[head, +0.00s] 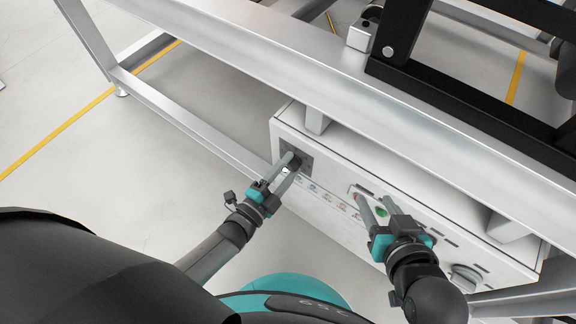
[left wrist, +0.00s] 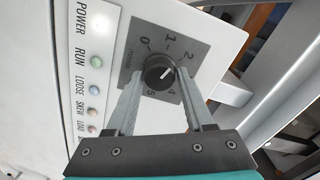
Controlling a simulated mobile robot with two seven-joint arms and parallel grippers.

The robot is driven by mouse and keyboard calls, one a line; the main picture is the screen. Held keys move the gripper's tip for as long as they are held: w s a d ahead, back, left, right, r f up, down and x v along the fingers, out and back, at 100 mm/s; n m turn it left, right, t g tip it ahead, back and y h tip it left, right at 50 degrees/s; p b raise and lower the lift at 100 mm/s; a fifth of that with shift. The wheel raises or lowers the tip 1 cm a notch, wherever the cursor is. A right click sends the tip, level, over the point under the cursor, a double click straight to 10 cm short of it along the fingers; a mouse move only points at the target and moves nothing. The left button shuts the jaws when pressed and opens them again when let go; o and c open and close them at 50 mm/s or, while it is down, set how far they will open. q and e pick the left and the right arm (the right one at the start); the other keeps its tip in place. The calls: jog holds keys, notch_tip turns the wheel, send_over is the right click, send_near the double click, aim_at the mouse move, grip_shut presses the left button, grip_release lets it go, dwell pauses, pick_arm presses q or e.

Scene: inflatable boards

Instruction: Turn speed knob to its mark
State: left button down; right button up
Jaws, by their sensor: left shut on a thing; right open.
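The speed knob (left wrist: 158,72) is a round black knob with a white pointer line, on a grey dial plate (left wrist: 138,28) marked with numbers from 0 to 5. The pointer line points to the right and slightly up in the left wrist view, near the 2 side; the number 3 is not visible there. My left gripper (head: 292,163) is shut on the knob, one finger on each side. In the head view the knob is largely hidden by the fingers. My right gripper (head: 372,203) is open and empty in front of the control box, by a green button (head: 382,211).
The white control box (head: 330,205) has a row of labelled lamps, with the RUN lamp (left wrist: 97,62) green. A grey rotary switch (head: 465,277) is at its right end. A metal frame beam (head: 270,45) runs above the box. The floor at left is clear.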

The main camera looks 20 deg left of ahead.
pick_arm(q)
jog(key=m, duration=0.4)
jog(key=shift+f, duration=0.1)
jog(key=shift+m, duration=0.3)
pick_arm(e)
jog(key=shift+w+a+t, duration=0.15)
jog(key=shift+a+t, duration=0.15)
jog(key=shift+s, duration=0.2)
pick_arm(q)
jog(key=c, duration=0.6)
grip_release()
jog(key=o, duration=0.3)
pick_arm(e)
jog(key=shift+w, duration=0.15)
jog(key=shift+r, duration=0.1)
